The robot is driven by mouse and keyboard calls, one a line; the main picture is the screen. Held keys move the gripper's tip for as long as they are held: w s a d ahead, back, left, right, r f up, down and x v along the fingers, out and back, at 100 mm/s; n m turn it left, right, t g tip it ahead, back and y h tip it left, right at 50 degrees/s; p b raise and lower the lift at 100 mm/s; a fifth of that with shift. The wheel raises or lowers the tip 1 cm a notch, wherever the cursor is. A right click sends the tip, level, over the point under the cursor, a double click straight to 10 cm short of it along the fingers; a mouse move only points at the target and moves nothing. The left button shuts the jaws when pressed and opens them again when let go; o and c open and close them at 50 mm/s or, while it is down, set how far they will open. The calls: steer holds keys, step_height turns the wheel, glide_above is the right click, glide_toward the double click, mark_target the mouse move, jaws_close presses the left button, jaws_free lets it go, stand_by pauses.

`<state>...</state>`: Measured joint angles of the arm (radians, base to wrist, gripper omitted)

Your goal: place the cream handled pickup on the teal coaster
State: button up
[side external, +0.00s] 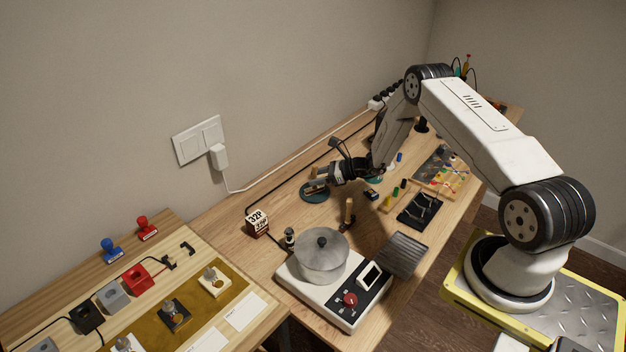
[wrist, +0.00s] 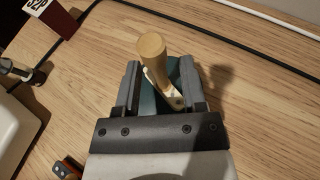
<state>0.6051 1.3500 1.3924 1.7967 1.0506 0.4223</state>
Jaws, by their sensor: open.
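The cream handled pickup (wrist: 172,96), with its round wooden handle (wrist: 152,52), is between my gripper's fingers in the wrist view (wrist: 160,88). The fingers are open, one on each side of it. The teal coaster (wrist: 149,103) shows beneath and beside the pickup; much of it is hidden by my gripper. The pickup appears to rest on the coaster, tilted in the view, but the contact is hidden. In the side view, my gripper (side external: 318,180) is low over the dark teal coaster (side external: 313,196); the pickup is too small there to make out clearly.
A wooden-handled tool (side external: 349,214) stands nearer the scale. A black cable (side external: 283,184) runs behind. Bare wood lies between the coaster and the pot.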

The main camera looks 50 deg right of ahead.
steer(key=v, duration=0.9)
steer(key=shift+s, duration=0.1)
stand_by(0.3)
steer(key=s+a+r+n+g, duration=0.3)
steer(key=a+r+n+g, duration=0.1)
steer(key=a+n, duration=0.25)
steer(key=s+a+r+n+g, duration=0.3)
steer(key=a+r+n+g, duration=0.15)
steer(key=a, duration=0.35)
steer(key=s+a+r+n+h, duration=0.7)
steer(key=s+n, duration=0.4)
steer(key=n, duration=0.7)
steer(key=shift+s+a+r+n, duration=0.3)
steer(key=shift+s+a+r, duration=0.05)
steer(key=shift+a+r, duration=0.4)
